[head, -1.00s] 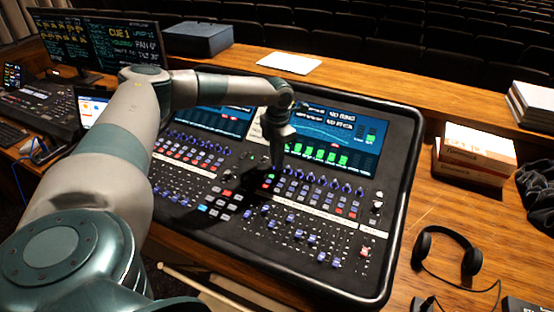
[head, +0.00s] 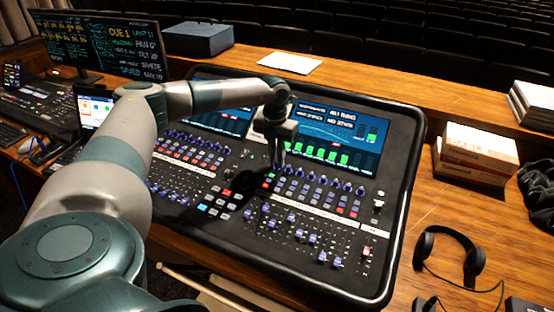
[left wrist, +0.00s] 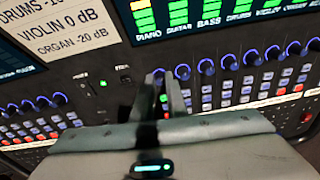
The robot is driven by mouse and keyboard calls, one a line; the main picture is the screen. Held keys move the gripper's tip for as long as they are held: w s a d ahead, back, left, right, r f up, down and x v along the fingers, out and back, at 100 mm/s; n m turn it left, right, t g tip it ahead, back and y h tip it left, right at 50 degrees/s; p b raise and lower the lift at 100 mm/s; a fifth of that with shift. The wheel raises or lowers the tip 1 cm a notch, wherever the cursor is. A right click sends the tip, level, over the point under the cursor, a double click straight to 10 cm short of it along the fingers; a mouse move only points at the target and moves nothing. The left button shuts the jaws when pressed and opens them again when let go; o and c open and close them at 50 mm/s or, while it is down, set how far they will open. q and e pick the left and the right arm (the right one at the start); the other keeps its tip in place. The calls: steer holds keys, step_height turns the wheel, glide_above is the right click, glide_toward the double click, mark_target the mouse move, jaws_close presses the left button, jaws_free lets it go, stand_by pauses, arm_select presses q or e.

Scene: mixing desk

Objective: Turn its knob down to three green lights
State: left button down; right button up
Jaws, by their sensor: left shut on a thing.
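The mixing desk (head: 330,215) shows a row of blue-ringed knobs below its right screen (head: 345,135). My left gripper (head: 277,160) points down at the left end of that row. In the left wrist view its fingers (left wrist: 166,98) are shut on the leftmost knob (left wrist: 158,74), which they partly hide. This knob lies below the meter labelled PIANO (left wrist: 147,22). That meter shows green bars with a yellowish one above; its top is cut off. My right gripper is not in view.
The neighbouring knobs (left wrist: 183,72) stand close to the right of the fingers. A label card (left wrist: 68,22) lists drums, violin and organ levels in dB. Headphones (head: 470,262) and a stack of boxes (head: 475,155) lie right of the desk. Drumsticks lie in front.

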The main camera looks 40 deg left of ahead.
arm_select(q)
steer(key=c, duration=2)
jaws_free()
steer(key=shift+r, duration=0.1)
steer(key=shift+r, duration=0.15)
steer(key=r+b, duration=0.2)
steer(key=r, duration=0.6)
steer(key=r+b, duration=0.3)
steer(key=r, duration=0.6)
steer(key=shift+s+a, duration=0.2)
steer(key=shift+r, duration=0.1)
